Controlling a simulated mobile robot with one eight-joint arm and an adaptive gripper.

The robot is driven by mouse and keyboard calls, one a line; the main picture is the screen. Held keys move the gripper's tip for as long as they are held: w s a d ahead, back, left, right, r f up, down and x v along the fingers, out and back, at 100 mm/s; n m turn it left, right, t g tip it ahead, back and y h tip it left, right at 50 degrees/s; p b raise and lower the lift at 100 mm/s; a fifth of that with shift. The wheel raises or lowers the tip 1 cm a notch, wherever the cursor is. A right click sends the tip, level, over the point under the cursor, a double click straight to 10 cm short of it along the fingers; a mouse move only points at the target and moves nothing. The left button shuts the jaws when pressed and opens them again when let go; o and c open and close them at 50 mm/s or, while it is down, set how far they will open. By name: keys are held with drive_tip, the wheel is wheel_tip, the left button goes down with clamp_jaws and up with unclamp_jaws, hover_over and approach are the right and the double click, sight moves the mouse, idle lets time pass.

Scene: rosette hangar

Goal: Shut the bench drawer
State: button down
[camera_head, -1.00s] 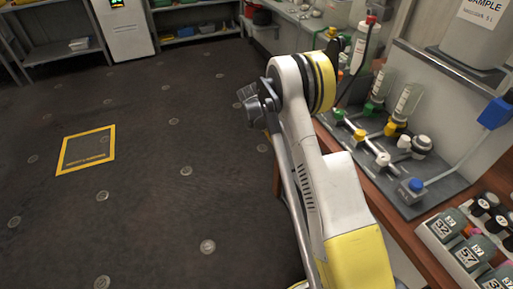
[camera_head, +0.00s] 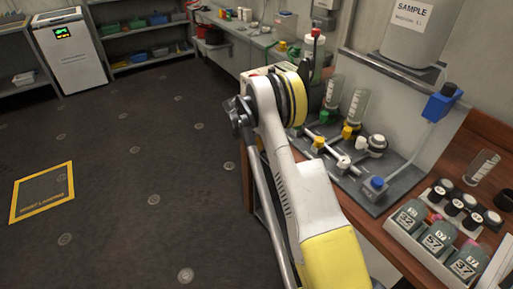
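The wooden bench (camera_head: 408,246) runs along the right side of the head view. No drawer can be made out on it; my arm covers most of its front edge and front face. A narrow strip of the bench's brown end shows just left of my arm. My arm rises from the bottom of the picture to a yellow-ringed joint beside the bench. My gripper cannot be made out beyond that joint, so its opening and contact are hidden.
On the bench stand a grey valve board (camera_head: 374,196), a white rack (camera_head: 418,238) of labelled bottles and a glass cylinder (camera_head: 483,167). A white cabinet (camera_head: 72,52) and shelves (camera_head: 150,62) line the back. The dark floor left is clear, with a yellow-framed marking (camera_head: 42,191).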

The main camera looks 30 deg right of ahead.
drive_tip(key=a+r+p, duration=0.4)
drive_tip(key=a+r, duration=0.3)
drive_tip(key=r, duration=0.2)
drive_tip(key=shift+a+r, duration=0.25)
drive_tip(key=shift+a, duration=0.15)
